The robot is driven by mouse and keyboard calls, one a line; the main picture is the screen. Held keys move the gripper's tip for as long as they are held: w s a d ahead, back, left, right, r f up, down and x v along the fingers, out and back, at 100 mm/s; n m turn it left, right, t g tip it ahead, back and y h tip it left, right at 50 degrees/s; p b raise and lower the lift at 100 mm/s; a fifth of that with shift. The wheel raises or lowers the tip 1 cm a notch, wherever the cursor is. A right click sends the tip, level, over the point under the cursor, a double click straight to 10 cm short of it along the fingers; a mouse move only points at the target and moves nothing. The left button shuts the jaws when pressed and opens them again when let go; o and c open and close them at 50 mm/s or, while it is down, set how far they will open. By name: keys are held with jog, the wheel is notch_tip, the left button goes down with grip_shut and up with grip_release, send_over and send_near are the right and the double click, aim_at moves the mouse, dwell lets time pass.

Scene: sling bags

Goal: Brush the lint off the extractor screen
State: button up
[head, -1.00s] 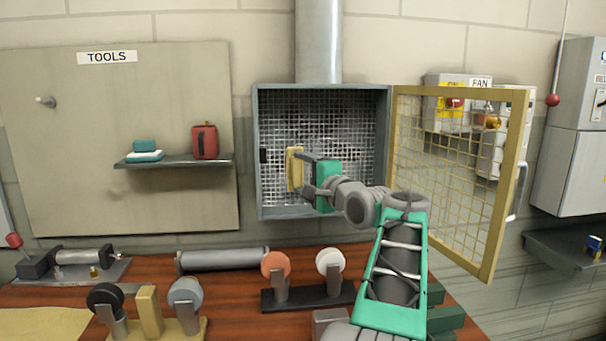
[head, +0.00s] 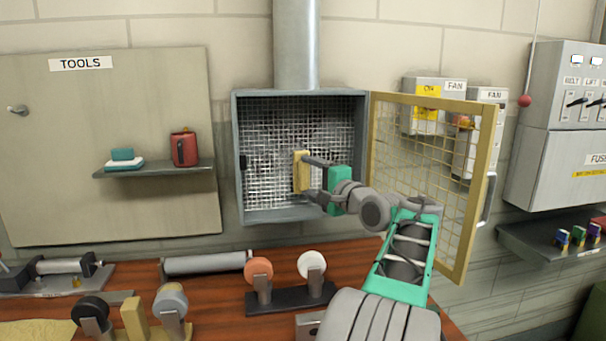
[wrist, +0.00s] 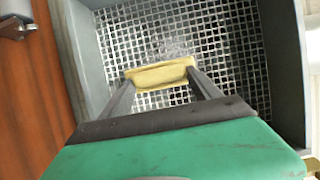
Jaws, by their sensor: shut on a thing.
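The extractor screen (head: 268,185) is a metal mesh at the back of a grey open-fronted box on the wall. Its mesh also shows in the wrist view (wrist: 225,50). Pale greyish lint seems to cling to parts of the mesh, clearest in a patch (wrist: 172,46) just beyond the brush in the wrist view. My gripper (head: 309,177) reaches into the box, shut on a yellow block-like brush (head: 301,171). In the wrist view the brush (wrist: 160,74) spans both fingertips, its far face toward the mesh. Whether it touches the mesh is hard to tell.
A yellow mesh door (head: 435,180) stands open to the right of the box, close to my arm. Below, a wooden bench (head: 220,300) holds rollers and discs on stands. A tool board (head: 110,200) with a shelf is at left.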

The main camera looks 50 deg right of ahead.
jog(key=shift+w+a+r+p, duration=1.95)
jog(key=shift+a+p, duration=0.45)
jog(key=shift+a, duration=0.55)
jog(key=s+d+r+p, duration=0.1)
jog(key=s+d+p, duration=0.5)
jog(key=d, duration=0.3)
jog(key=w+a, duration=0.6)
jog(key=a, duration=0.3)
jog(key=shift+w+b, duration=0.2)
jog(key=shift+b, duration=0.2)
dwell(0.6)
